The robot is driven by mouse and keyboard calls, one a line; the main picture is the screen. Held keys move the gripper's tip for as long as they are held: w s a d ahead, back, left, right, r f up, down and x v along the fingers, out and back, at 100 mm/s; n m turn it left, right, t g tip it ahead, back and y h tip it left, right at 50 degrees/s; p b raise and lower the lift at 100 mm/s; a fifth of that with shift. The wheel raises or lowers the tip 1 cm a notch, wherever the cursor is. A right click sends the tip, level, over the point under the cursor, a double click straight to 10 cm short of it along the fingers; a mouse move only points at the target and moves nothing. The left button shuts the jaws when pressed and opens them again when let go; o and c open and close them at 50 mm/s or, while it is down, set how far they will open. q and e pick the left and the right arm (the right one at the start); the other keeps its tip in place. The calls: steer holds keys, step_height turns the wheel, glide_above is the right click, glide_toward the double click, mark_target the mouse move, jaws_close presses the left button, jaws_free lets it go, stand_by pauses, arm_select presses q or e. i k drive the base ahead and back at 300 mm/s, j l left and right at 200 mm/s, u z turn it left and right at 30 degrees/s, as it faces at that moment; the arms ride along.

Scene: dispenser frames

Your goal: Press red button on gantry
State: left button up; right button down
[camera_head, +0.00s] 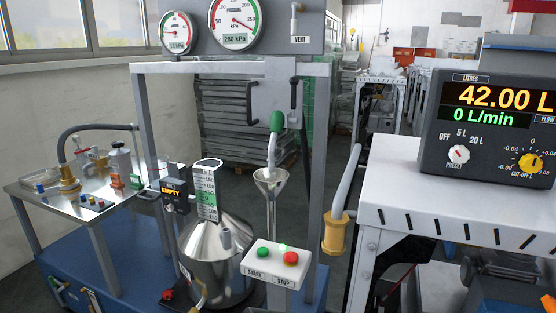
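A white control box (276,265) is at the lower middle, beside the steel vessel and in front of the gantry frame (232,68). It carries a red button (291,258) above the label STOP and a green button (262,254) above the label START. A small green light (283,247) glows between them. Nothing touches or covers the red button. I see neither of my grippers in this view.
A steel vessel (205,262) with a graduated sight gauge (205,190) stands left of the box. A funnel (270,185) sits under a green-collared nozzle (276,122). A white table (455,200) with a 42.00 L meter (490,120) is right. A steel side table (65,195) is left.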

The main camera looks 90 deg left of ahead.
mark_target(290, 256)
steer(key=u, duration=3.15)
